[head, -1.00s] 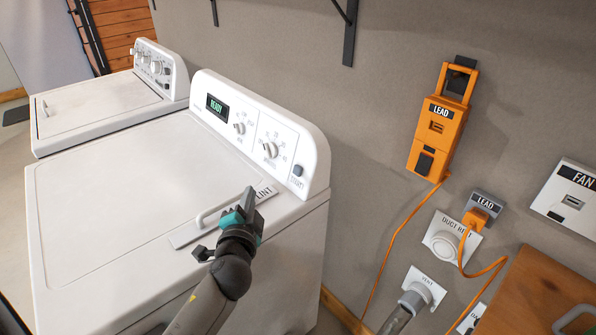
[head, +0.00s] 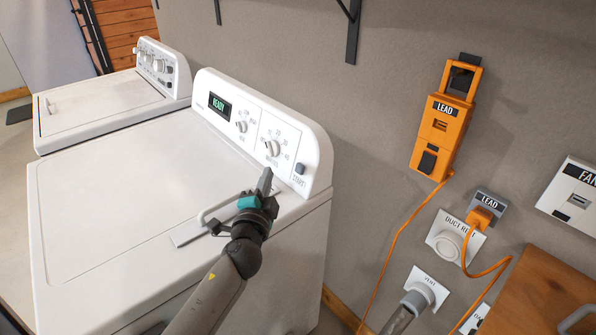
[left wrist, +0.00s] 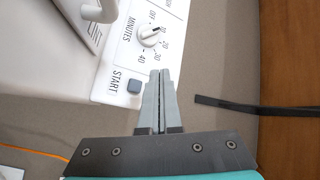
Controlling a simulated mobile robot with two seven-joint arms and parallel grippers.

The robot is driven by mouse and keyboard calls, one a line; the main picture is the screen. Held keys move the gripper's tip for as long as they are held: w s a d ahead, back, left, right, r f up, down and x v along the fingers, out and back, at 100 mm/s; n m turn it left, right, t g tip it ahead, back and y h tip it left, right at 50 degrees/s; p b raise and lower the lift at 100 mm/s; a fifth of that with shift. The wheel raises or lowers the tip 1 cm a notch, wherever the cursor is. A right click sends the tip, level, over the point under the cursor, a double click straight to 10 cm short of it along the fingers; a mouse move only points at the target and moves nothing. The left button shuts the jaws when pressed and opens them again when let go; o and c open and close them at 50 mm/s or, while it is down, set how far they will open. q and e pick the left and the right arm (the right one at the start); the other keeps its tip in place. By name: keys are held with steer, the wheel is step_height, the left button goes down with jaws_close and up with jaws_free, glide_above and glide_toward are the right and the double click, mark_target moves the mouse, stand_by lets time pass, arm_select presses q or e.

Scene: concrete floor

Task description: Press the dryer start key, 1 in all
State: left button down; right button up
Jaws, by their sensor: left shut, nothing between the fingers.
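The dryer (head: 130,195) is white, with a raised control panel showing a green READY display (head: 219,105). In the left wrist view the shut fingers (left wrist: 160,75) appear beside the key; I see no clear contact. My right gripper is not in view.
The minutes knob (head: 272,148) sits left of the key. The lint flap handle (head: 217,207) lies under my gripper. An orange LEAD box (head: 440,135) with a cord hangs on the wall to the right. A wooden surface (head: 540,290) is at lower right.

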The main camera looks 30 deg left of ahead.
mark_target(300, 169)
arm_select(q)
steer(key=w, duration=0.1)
steer(key=w+d+f+b, duration=0.1)
steer(key=w, duration=0.1)
steer(key=w+d+f+b, duration=0.1)
steer(key=w, duration=0.1)
steer(key=shift+w+d+b, duration=0.2)
steer(key=shift+w+b, duration=0.1)
steer(key=shift+w, duration=0.05)
stand_by(1.6)
steer(key=shift+w+d+f+b, duration=0.15)
steer(key=shift+w+b, duration=0.15)
steer(key=shift+w, duration=0.05)
